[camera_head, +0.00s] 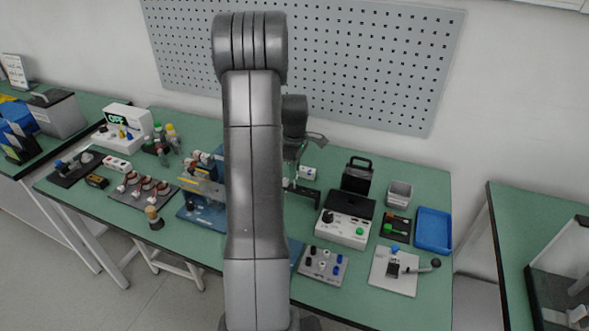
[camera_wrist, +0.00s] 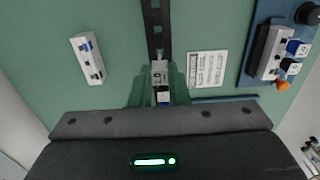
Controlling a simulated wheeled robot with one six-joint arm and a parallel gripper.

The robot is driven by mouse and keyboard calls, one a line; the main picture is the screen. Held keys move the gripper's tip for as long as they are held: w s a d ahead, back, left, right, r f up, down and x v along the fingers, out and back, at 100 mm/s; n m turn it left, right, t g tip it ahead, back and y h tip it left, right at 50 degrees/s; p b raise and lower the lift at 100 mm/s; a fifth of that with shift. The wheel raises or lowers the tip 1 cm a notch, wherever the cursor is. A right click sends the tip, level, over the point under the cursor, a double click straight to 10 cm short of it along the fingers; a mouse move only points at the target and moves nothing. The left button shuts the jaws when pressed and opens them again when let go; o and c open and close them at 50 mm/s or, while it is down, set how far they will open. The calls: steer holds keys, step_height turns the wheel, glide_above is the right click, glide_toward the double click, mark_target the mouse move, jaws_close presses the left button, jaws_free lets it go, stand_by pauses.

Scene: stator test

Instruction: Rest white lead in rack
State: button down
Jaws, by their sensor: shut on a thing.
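My gripper (camera_wrist: 160,88) is shut on a small white piece, which I take to be the white lead (camera_wrist: 160,70). It has dark marks on top and a little blue at its lower end. In the wrist view it sits between the greenish fingers, at the near end of a dark slotted strip, probably the rack (camera_wrist: 157,28). I cannot tell whether the lead touches the strip. In the head view a dark bracket-like rack (camera_head: 302,190) shows just right of my arm. The fingertips and the lead are mostly hidden there by my arm.
A white block with blue parts (camera_wrist: 88,58) lies left of the strip in the wrist view. A printed white card (camera_wrist: 208,68) lies to its right, then a blue unit with knobs (camera_wrist: 255,60). A black box with a handle (camera_head: 358,175) stands right of my gripper.

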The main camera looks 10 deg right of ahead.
steer(key=shift+f, duration=0.3)
steer(key=shift+f+b, duration=0.8)
steer(key=shift+f, duration=0.1)
steer(key=shift+f, duration=0.1)
steer(key=shift+f+b, duration=0.7)
steer(key=shift+f, duration=0.15)
steer(key=c, duration=1.3)
jaws_free()
